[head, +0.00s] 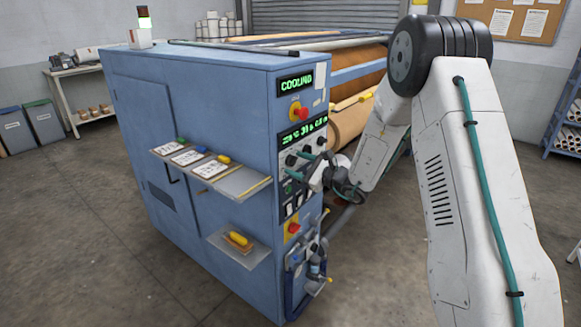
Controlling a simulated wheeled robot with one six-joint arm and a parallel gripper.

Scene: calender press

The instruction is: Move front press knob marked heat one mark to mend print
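The blue calender press (205,110) fills the middle of the head view. Its narrow front panel carries a green display reading "COOLING" (296,83) and a second green readout (303,128), too small to read fully. Small black knobs (307,151) sit below the second readout. Their labels are too small to read, so I cannot tell which is heat.
Red stop buttons (295,111) sit above and below (293,228) the knobs. A side shelf (233,187) with cards juts out left of the panel; a smaller shelf (246,258) is below. Hanging tools (316,258) are low on the front. Floor at left is clear.

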